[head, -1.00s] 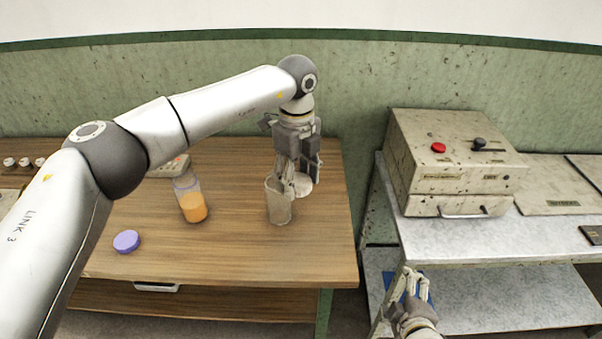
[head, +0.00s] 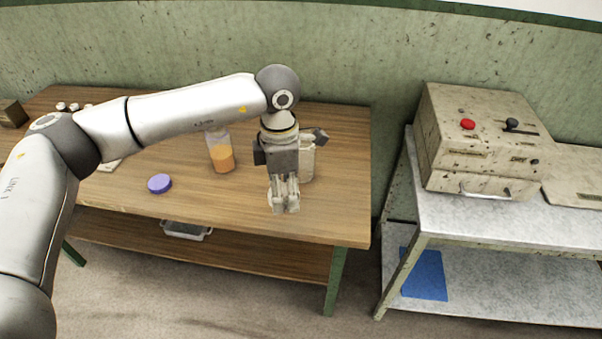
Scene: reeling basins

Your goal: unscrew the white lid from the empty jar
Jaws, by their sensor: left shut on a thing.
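The empty jar (head: 307,165), pale and see-through, stands upright on the wooden table, partly hidden behind my left gripper. My left gripper (head: 284,202) points down in front of the jar, near the table's front edge. Its fingers are shut on the white lid (head: 270,196), of which only a pale edge shows beside them. The lid is apart from the jar. My right gripper is out of view.
A jar with orange contents (head: 222,158) and a purple lid (head: 160,184) are to the left on the table (head: 215,205). A worn metal machine (head: 475,150) stands on the bench at right. A blue sheet (head: 424,274) lies on its lower shelf.

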